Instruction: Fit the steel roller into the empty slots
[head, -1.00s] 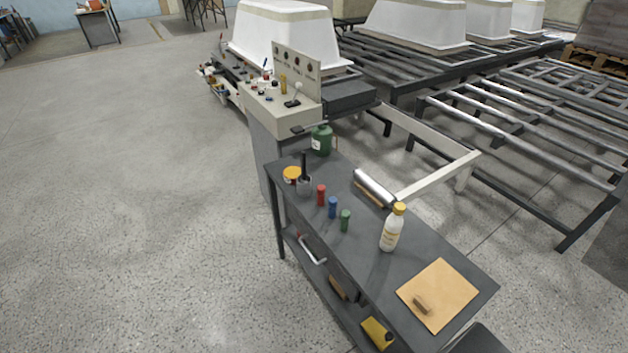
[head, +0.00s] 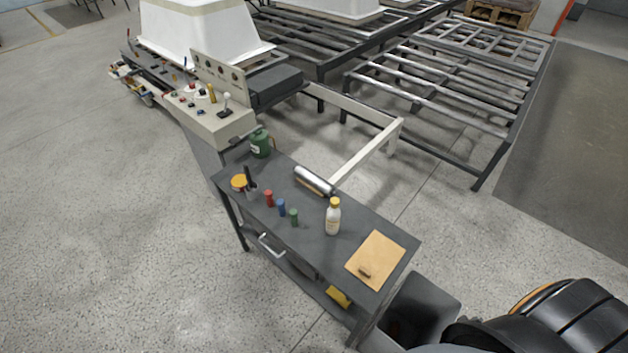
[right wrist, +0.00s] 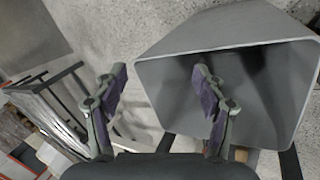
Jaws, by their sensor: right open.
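The steel roller (head: 314,180) is a shiny cylinder lying on the dark workbench (head: 318,240), near its far edge, with a brown strip along its near side. A cream-coloured open frame (head: 368,151) stands just behind the bench; I cannot make out slots on it at this size. My right gripper (right wrist: 162,74) is open and empty in the right wrist view, with a grey bin behind its right finger. It is away from the roller. My left gripper is not in view.
A white bottle (head: 333,217), a green canister (head: 260,144), small coloured cylinders and a tan board (head: 375,260) are on the bench. A grey bin (head: 437,293) stands at its right end. Metal racks (head: 440,95) stand behind. Floor to the left is open.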

